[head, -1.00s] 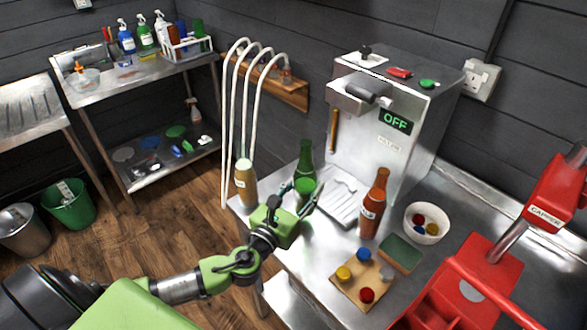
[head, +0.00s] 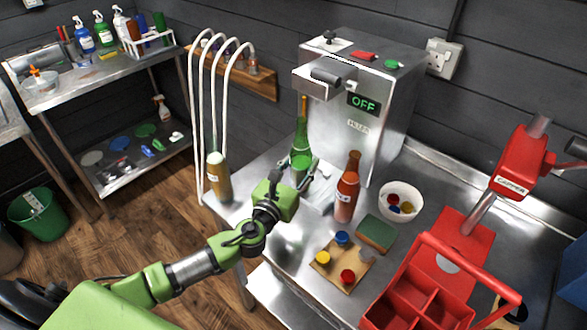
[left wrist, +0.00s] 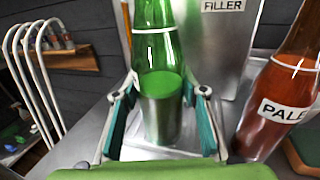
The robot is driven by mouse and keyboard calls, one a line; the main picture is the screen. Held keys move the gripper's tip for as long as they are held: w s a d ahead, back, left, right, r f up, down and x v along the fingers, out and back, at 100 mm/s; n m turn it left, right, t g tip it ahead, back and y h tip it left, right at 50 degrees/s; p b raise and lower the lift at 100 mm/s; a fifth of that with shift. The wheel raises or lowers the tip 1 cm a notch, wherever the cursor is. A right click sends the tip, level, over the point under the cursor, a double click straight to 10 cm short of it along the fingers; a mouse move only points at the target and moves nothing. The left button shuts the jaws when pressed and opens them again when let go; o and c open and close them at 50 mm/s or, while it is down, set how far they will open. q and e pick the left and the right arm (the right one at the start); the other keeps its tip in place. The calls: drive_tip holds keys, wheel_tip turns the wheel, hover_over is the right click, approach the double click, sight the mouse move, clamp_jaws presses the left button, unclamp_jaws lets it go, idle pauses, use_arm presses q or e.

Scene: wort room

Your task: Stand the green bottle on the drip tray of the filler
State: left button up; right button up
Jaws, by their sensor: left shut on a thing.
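The green bottle (head: 300,152) stands upright in my left gripper (head: 305,174), whose fingers are shut on its lower part. In the left wrist view the green bottle (left wrist: 158,50) is between the two teal-padded fingers (left wrist: 160,115). The filler (head: 350,120) is a steel box marked OFF, with its head jutting out at the front. The bottle is in front of the filler's face, left of centre. The drip tray (head: 323,188) is largely hidden by my gripper and the bottle. I cannot tell whether the bottle's base touches it.
A brown bottle labelled PALE (head: 347,190) stands close to the right of my gripper.

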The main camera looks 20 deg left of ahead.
use_arm(q)
drive_tip(key=shift+w+d+b, duration=0.15)
drive_tip(key=shift+w+d, duration=0.15)
drive_tip(key=shift+w, duration=0.55)
drive_tip(key=shift+w+d+b, duration=0.15)
drive_tip(key=shift+w+d, duration=0.15)
drive_tip(key=shift+w, duration=0.55)
drive_tip(key=shift+w+d+b, duration=0.15)
drive_tip(key=shift+w+d, duration=0.15)
drive_tip(key=shift+w, duration=0.55)
drive_tip(key=shift+s, duration=0.1)
drive_tip(key=shift+f, duration=0.4)
drive_tip(key=o, duration=1.6)
drive_tip(key=shift+c, duration=0.2)
drive_tip(key=shift+s+f, duration=0.15)
drive_tip(key=shift+f, duration=0.05)
drive_tip(key=shift+s, duration=0.3)
drive_tip(key=s, duration=1.1)
drive_tip(key=shift+s+a+r, duration=0.1)
drive_tip(key=shift+a+r, duration=0.05)
drive_tip(key=shift+a, duration=0.25)
